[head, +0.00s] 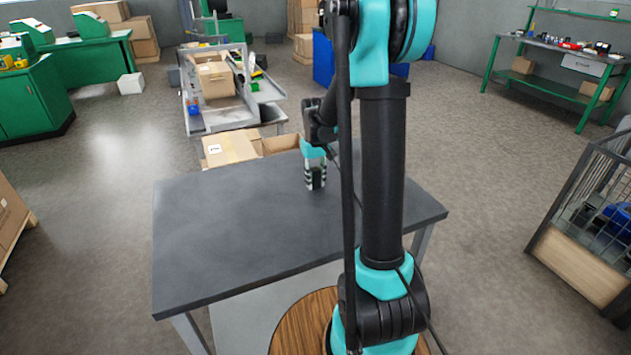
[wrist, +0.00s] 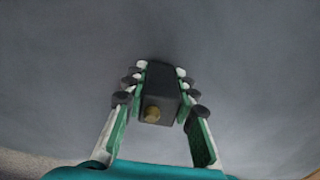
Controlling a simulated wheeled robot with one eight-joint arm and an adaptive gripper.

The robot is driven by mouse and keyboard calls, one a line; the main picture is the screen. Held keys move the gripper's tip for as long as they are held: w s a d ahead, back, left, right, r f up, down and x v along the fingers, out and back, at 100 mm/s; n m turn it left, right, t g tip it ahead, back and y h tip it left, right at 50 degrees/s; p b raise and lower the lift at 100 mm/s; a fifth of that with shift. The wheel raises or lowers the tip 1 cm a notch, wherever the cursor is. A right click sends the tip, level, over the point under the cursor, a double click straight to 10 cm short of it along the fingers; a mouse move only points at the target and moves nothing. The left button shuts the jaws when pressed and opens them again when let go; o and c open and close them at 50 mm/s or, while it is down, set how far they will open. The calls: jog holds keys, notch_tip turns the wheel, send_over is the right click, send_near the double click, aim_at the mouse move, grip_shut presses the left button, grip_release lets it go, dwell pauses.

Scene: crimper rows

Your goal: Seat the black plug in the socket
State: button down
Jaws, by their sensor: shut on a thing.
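My gripper (head: 316,185) is over the far right part of the grey table, pointing down. In the wrist view my gripper (wrist: 161,72) is shut on the black plug (wrist: 160,93), a dark block with a round brass-coloured spot on its near end. The fingers press on its left and right sides. The plug (head: 317,178) shows small and dark between the fingers in the head view. I cannot tell whether its lower end touches the table top. I cannot make out a socket in either view.
The grey table top (head: 235,225) looks bare to the left of my gripper. Cardboard boxes (head: 230,149) stand just behind its far edge, with a trolley (head: 215,117) beyond. A wire cage bin (head: 578,225) stands on the floor at the right.

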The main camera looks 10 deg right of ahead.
jog(key=shift+f, duration=0.35)
jog(key=c, duration=1.2)
grip_release()
jog(key=shift+r, duration=0.15)
